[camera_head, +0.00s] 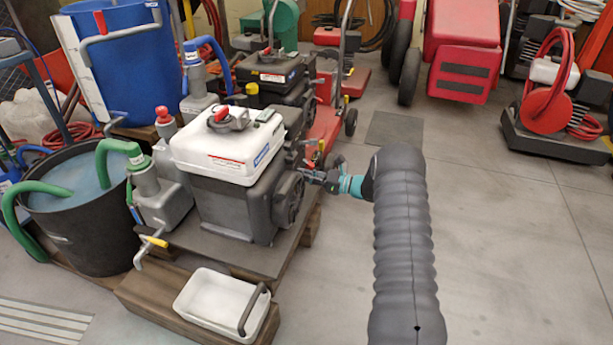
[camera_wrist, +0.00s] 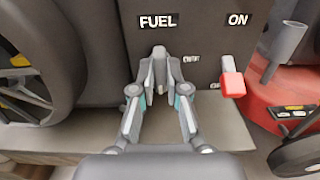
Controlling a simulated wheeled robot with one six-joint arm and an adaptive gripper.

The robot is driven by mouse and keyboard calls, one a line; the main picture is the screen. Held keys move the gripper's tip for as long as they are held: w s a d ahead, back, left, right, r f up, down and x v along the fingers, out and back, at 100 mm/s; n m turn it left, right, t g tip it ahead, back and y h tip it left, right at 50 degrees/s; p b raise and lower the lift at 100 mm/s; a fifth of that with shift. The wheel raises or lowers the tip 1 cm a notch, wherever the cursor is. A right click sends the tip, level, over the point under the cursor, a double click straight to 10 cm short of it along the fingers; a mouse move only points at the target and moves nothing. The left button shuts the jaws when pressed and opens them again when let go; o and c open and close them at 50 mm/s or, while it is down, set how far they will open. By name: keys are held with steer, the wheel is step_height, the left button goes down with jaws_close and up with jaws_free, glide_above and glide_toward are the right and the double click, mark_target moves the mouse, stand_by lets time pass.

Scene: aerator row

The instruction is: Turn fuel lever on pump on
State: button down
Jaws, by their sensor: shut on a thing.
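The pump (camera_head: 235,205) with a white tank and dark grey engine body stands on a wooden pallet left of my arm. In the wrist view its dark panel (camera_wrist: 205,38) carries the labels FUEL and ON. My gripper (camera_wrist: 160,70) is below the FUEL label, its fingertips shut on a small grey piece, seemingly the fuel lever, mostly hidden between the fingers. A red-tipped lever (camera_wrist: 232,83) stands apart to the right, below ON, beside a partly hidden label. In the head view my gripper (camera_head: 312,177) reaches the pump's right side; the contact is too small to make out.
A white tray (camera_head: 190,292) sits on the pallet's front. A black tub (camera_head: 85,255) of water with green hoses and a blue barrel (camera_head: 125,85) stand left. Another dark engine unit (camera_head: 275,85) is behind the pump. Open floor lies right of my arm.

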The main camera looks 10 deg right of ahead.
stand_by(0.4)
steer(key=c, duration=1.2)
jaws_free()
steer(key=shift+d, duration=0.1)
steer(key=v, duration=1.1)
steer(key=shift+s+d, duration=0.2)
steer(key=shift+d, duration=0.15)
